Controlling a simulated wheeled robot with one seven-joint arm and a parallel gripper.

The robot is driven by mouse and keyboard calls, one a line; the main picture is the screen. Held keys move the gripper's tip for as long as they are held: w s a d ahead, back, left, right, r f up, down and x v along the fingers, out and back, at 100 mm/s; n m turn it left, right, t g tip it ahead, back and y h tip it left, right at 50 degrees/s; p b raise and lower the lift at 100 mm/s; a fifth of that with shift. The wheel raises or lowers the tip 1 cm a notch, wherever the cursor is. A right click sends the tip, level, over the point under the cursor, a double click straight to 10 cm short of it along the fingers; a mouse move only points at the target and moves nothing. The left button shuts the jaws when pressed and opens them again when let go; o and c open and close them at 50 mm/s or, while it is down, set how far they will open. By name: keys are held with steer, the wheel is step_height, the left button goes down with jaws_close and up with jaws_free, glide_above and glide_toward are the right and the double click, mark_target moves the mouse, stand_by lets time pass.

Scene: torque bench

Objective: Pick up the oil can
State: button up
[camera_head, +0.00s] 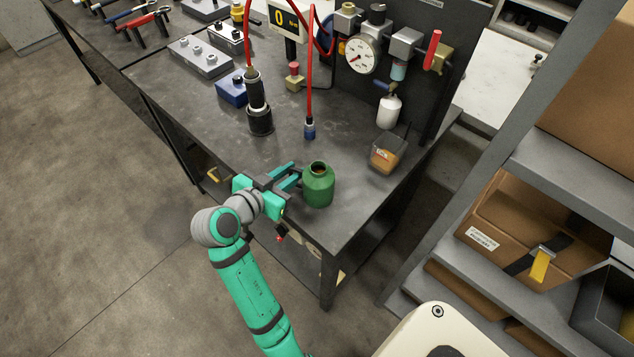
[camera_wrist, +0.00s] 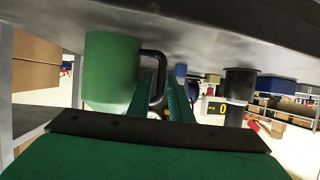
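The oil can is a green can (camera_head: 318,187) with an open round neck and a dark side handle. It stands upright near the front right edge of the bench. My gripper (camera_head: 289,177) is at the can's left side, on the handle side, low over the bench edge. In the wrist view the picture is upside down, and the can (camera_wrist: 110,72) is at left. Its black handle (camera_wrist: 157,62) shows at the gap between my fingers (camera_wrist: 165,92). The fingers are apart; I cannot tell whether either touches the handle.
The dark bench (camera_head: 275,155) is clear just around the can. An orange-brown container (camera_head: 387,153) stands to its right. A black tool (camera_head: 258,108) with a red hose and a blue-tipped hose (camera_head: 310,128) are behind. A shelf with boxes (camera_head: 505,225) is at right.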

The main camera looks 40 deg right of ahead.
steer(key=shift+x, duration=1.9)
jaws_close()
